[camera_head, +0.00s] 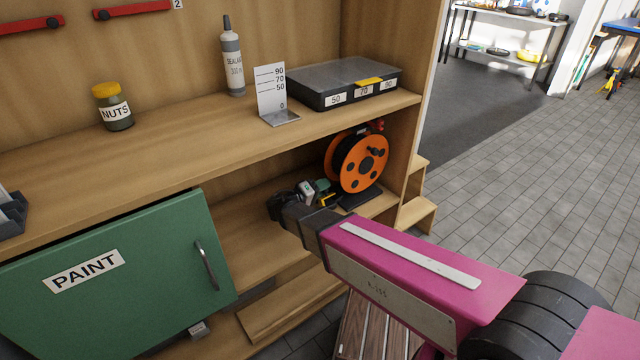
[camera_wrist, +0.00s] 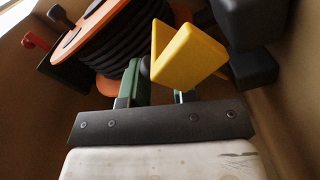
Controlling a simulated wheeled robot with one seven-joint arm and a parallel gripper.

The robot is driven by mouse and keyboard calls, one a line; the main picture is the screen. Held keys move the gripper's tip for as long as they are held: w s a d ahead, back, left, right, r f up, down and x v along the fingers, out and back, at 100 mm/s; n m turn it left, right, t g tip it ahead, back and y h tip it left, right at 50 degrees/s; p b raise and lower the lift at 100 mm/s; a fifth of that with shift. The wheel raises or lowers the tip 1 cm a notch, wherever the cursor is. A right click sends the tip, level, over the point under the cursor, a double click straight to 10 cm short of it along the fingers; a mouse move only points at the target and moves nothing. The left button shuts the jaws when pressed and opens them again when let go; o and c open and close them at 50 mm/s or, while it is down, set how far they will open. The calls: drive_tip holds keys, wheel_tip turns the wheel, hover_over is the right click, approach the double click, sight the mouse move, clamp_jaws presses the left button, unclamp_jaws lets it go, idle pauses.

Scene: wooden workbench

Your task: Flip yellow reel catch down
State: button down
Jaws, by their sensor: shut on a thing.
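The yellow reel catch (camera_wrist: 188,52) is a bent, angular yellow piece in the middle of the wrist view. It shows as a small yellow patch (camera_head: 327,200) in the head view, at the lower left of the reel. The reel (camera_head: 361,163) has orange discs and a dark wound middle; its edge (camera_wrist: 92,38) fills the upper left of the wrist view. My gripper (camera_wrist: 160,91), with green fingers, is shut on the catch. The catch hides part of the fingers, so the exact contact does not show.
The reel stands in the lower bay under a wooden shelf (camera_head: 180,125), close to the right side wall. A dark grey block (camera_wrist: 243,40) is close at the right in the wrist view. A green PAINT door (camera_head: 130,280) is left of my arm.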

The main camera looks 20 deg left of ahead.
drive_tip(key=shift+s+d+f, duration=0.2)
drive_tip(key=shift+s+d, duration=0.35)
drive_tip(key=shift+d, duration=0.15)
drive_tip(key=shift+s+d+f, duration=0.2)
drive_tip(key=shift+s+d, duration=0.35)
drive_tip(key=shift+d, duration=0.15)
drive_tip(key=shift+d+f, duration=0.1)
drive_tip(key=c, duration=1)
unclamp_jaws()
drive_tip(key=shift+s, duration=0.1)
drive_tip(key=shift+d+f, duration=0.1)
drive_tip(key=shift+d, duration=0.05)
drive_tip(key=shift+t, duration=0.4)
drive_tip(key=v, duration=0.3)
drive_tip(key=a+v, duration=0.1)
drive_tip(key=v, duration=0.2)
drive_tip(key=w+v, duration=0.1)
drive_tip(key=v, duration=0.3)
drive_tip(key=shift+a, duration=0.2)
drive_tip(key=shift+s+a, duration=0.25)
drive_tip(key=shift+a, duration=0.3)
